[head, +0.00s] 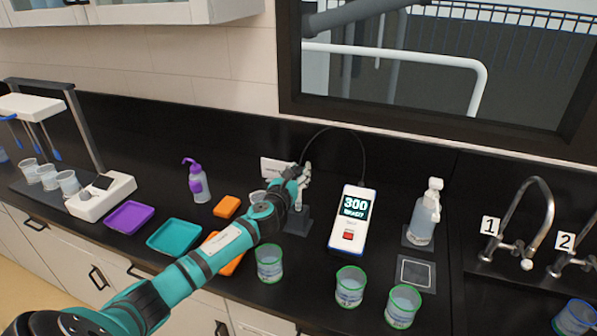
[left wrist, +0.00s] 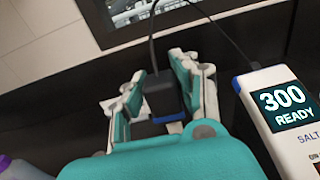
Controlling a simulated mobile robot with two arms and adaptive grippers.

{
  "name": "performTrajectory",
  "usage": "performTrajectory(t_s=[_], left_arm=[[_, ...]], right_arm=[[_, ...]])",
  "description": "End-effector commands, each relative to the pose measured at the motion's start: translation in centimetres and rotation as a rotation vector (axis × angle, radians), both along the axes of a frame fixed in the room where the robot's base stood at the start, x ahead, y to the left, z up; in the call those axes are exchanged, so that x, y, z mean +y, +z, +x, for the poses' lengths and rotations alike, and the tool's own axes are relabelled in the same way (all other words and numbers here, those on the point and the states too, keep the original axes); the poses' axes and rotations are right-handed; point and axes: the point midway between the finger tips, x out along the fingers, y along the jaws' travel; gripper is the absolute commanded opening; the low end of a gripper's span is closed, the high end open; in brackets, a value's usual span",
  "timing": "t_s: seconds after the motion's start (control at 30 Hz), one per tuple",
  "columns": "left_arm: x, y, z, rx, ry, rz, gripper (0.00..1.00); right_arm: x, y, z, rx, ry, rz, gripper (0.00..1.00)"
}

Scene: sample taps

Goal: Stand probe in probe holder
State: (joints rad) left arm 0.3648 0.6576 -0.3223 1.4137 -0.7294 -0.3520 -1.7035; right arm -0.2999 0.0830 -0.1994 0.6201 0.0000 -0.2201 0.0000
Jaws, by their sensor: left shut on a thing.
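My left gripper (head: 303,174) is shut on the probe, which shows in the left wrist view as a dark grey body with a blue band (left wrist: 160,97) between the fingers (left wrist: 158,95). A black cable runs from its top to the white meter (head: 350,222), whose screen reads "300 READY"; the meter also shows in the left wrist view (left wrist: 284,112). The dark probe holder (head: 297,222) stands on the counter directly below the gripper, left of the meter. The fingers hide most of the probe in the head view, and I cannot tell whether its tip is inside the holder.
Green-rimmed beakers (head: 350,287) stand along the front edge. An orange block (head: 227,207), a purple-capped bottle (head: 197,182), a teal tray (head: 174,236) and a purple tray (head: 130,217) lie left. A pump bottle (head: 425,215) and numbered taps (head: 530,222) are right.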

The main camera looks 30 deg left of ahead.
Motion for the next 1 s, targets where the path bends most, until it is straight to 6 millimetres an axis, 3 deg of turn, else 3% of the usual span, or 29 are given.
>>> performTrajectory(t_s=[1.0], left_arm=[[0.0, -4.8, 0.0, 0.000, 0.000, -0.001, 0.00]], right_arm=[[0.5, -4.2, 0.0, -0.001, -0.001, 0.006, 0.00]])
